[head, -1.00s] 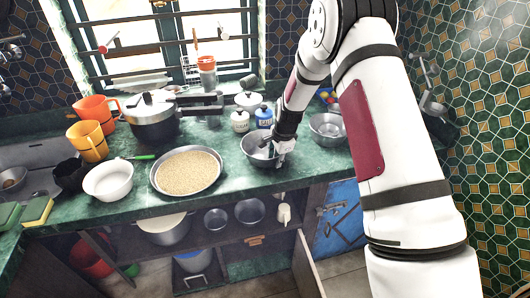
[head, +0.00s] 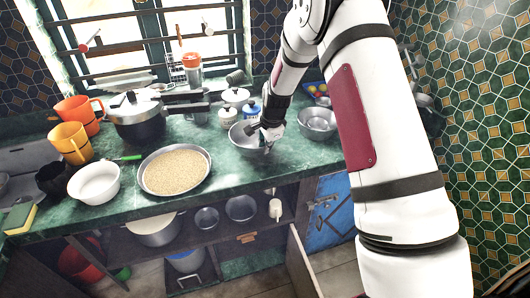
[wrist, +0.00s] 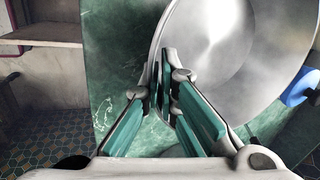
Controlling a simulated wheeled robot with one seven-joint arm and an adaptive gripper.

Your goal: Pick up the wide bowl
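The wide bowl (head: 240,140) is a shiny metal bowl near the counter's front edge. In the wrist view the wide bowl (wrist: 215,45) fills the upper right, with its open inside facing the camera. My gripper (head: 268,136) is at the bowl's right front side in the head view. In the wrist view my gripper (wrist: 166,75) has its green-padded fingers close together, with the bowl's rim running between them. The gripper and arm hide part of the rim. I cannot tell whether the bowl is clear of the counter.
Another metal bowl (head: 317,120) stands to the right. White and blue canisters (head: 228,117) are just behind. A wide pan of grain (head: 175,171) and a white bowl (head: 95,182) lie left. The green counter (head: 225,185) is bare in front; an open shelf is below.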

